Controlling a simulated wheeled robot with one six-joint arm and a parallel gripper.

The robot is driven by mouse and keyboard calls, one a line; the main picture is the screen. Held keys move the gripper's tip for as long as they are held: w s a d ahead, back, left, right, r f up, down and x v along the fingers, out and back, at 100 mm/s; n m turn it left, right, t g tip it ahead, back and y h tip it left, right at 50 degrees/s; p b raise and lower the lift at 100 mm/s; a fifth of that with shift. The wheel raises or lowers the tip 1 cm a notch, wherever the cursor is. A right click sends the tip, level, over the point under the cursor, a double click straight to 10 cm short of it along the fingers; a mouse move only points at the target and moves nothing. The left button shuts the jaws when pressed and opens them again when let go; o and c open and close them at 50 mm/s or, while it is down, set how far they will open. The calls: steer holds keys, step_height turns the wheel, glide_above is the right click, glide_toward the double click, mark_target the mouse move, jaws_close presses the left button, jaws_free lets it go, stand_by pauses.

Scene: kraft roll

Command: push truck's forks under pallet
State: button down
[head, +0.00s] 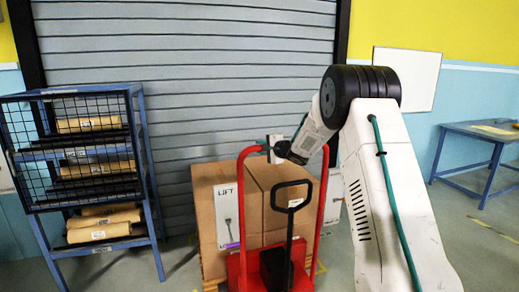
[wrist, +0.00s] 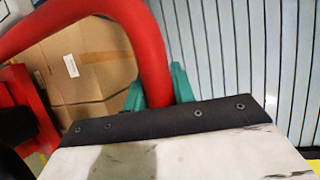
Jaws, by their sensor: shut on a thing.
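The red truck (head: 242,190) stands in the middle of the head view, with a tall tubular push frame and a black loop handle (head: 290,184). My gripper (head: 273,150) is at the top of the frame. In the wrist view its teal fingers (wrist: 158,92) are on either side of the red tube (wrist: 150,45), shut on it. Large cardboard boxes (head: 204,222) stand just beyond the truck, and also show in the wrist view (wrist: 85,62). The pallet beneath them is mostly hidden. The forks are hidden, so I cannot tell where they are relative to the pallet.
A blue rack with black mesh (head: 72,150) and paper rolls stands on the left. A grey roller shutter (head: 190,70) is behind the boxes. A blue table (head: 478,142) stands at the right by the wall. The floor between the truck and rack is clear.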

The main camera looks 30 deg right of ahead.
steer(key=shift+d+r, duration=0.35)
steer(key=shift+r, duration=0.1)
steer(key=c, duration=1.3)
jaws_free()
steer(key=shift+c, duration=0.2)
steer(key=shift+o, duration=0.9)
steer(key=shift+s+d, duration=0.15)
steer(key=shift+d, duration=0.1)
steer(key=v, duration=0.7)
steer(key=shift+s+a, duration=0.2)
steer(key=shift+s, duration=0.1)
steer(key=shift+f, duration=0.1)
